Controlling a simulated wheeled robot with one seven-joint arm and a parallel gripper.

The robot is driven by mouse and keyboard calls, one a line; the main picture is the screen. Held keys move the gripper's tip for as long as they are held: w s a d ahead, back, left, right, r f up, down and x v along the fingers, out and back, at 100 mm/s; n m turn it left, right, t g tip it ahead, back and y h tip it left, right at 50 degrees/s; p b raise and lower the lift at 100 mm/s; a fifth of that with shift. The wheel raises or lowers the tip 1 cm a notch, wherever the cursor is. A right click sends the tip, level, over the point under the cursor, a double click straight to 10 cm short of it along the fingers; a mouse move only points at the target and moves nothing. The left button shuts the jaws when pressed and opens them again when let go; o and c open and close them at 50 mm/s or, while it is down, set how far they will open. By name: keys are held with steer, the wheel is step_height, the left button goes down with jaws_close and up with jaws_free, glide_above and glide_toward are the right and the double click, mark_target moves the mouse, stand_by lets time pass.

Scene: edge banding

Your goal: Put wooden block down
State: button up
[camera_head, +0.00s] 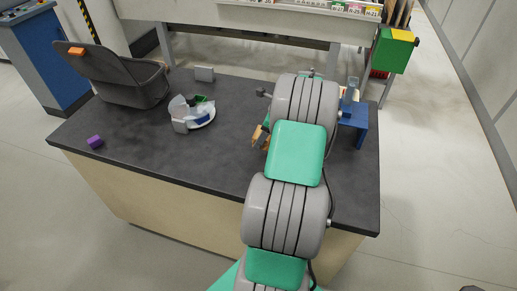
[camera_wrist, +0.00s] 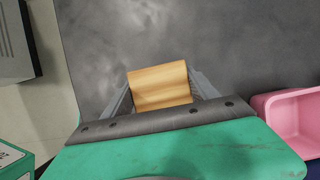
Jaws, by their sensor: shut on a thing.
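The wooden block (camera_wrist: 160,86) is light tan with visible grain. In the wrist view it sits between the two grey fingers of my gripper (camera_wrist: 162,82), which is shut on it. The dark grey table top (camera_wrist: 230,35) shows beyond the block. In the head view, a tan piece (camera_head: 257,138) shows just left of my arm over the right half of the table, and my arm hides most of my gripper there. I cannot tell whether the block touches the table or is held above it.
A dark grey bin (camera_head: 135,85) stands at the table's back left. A purple block (camera_head: 95,141) lies at the left edge. A round white holder (camera_head: 205,121) stands left of centre. A blue stand (camera_head: 361,124) is at the right edge. The front-middle table is clear.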

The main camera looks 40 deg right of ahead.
mark_target(259, 154)
steer(key=shift+a+f, duration=0.65)
steer(key=shift+f, duration=0.05)
steer(key=shift+a+f+p, duration=0.15)
steer(key=shift+f+p, duration=0.15)
steer(key=shift+f, duration=0.65)
steer(key=shift+a+f+p, duration=0.1)
steer(key=shift+f+p, duration=0.15)
steer(key=shift+f, duration=0.65)
steer(key=o, duration=1.5)
steer(key=shift+f, duration=0.15)
